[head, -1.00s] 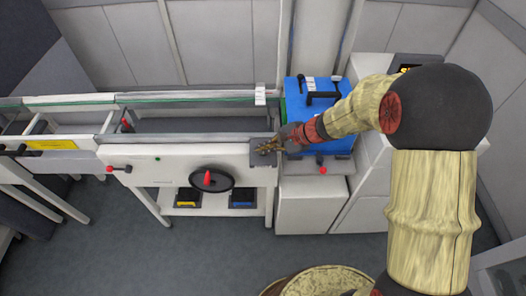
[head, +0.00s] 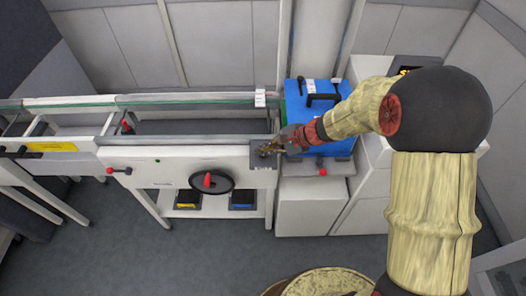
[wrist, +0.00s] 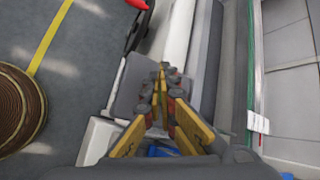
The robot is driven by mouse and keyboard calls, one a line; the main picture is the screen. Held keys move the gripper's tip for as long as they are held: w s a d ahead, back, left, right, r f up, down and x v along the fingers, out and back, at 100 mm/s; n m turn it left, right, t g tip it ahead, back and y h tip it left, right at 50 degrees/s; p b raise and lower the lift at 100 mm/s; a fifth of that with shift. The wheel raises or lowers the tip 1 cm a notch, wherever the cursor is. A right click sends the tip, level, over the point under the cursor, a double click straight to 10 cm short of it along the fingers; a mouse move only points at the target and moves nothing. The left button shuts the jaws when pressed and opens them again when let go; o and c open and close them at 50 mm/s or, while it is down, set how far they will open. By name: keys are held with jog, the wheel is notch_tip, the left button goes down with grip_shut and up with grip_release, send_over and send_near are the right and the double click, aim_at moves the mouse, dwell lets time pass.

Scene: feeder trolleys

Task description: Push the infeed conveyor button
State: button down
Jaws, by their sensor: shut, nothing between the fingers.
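The infeed conveyor (head: 180,152) is a long white frame with a dark belt channel, running across the head view. A small grey panel (head: 262,157) sits at its right front end. My gripper (head: 268,151) is shut and empty at this panel. In the wrist view the closed yellow fingers (wrist: 163,75) point over the grey panel (wrist: 128,88). The fingers cover part of the panel, and I cannot make out a button on it. I cannot tell whether the fingertips touch the panel.
A blue machine box (head: 322,128) with black handles stands right of the panel. A black handwheel (head: 211,181) with a red knob is on the conveyor front. A red-knobbed lever (head: 119,170) sticks out at the left.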

jog(key=shift+f, duration=0.15)
jog(key=shift+f+b, duration=0.3)
jog(key=shift+b, duration=0.2)
jog(key=shift+r, duration=0.5)
notch_tip(320, 180, up, 6)
jog(key=p, duration=0.4)
dwell(0.5)
dwell(0.4)
